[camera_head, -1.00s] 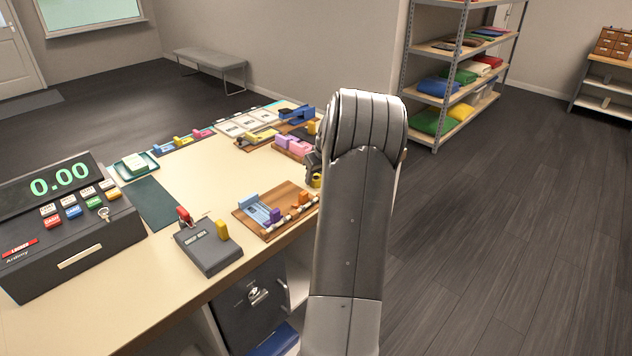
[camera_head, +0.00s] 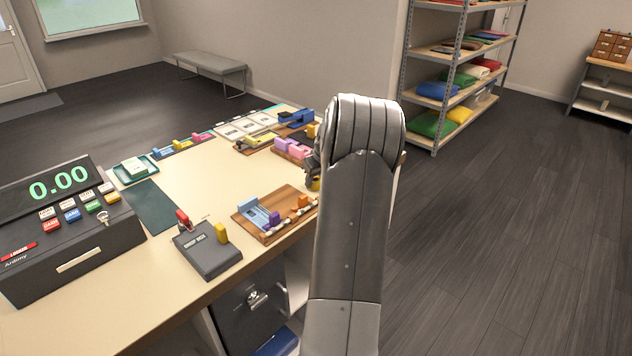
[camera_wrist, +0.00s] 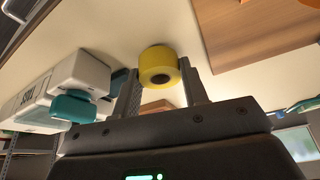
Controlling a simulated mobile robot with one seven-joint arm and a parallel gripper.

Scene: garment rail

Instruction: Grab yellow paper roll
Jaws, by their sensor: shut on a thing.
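The yellow paper roll (camera_wrist: 158,66) is between the two fingers of my gripper (camera_wrist: 160,85) in the wrist view. My gripper is shut on it, with the fingers at its left and right sides. In the head view my arm hides most of the gripper, and only a small yellow part (camera_head: 314,185) shows at the arm's left edge, over the right side of the counter. I cannot tell from these views whether the roll touches the counter.
In the wrist view, a white device with a teal part (camera_wrist: 75,106) is left of the gripper and a wooden board (camera_wrist: 250,40) is right. Shelves (camera_head: 440,105) stand behind.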

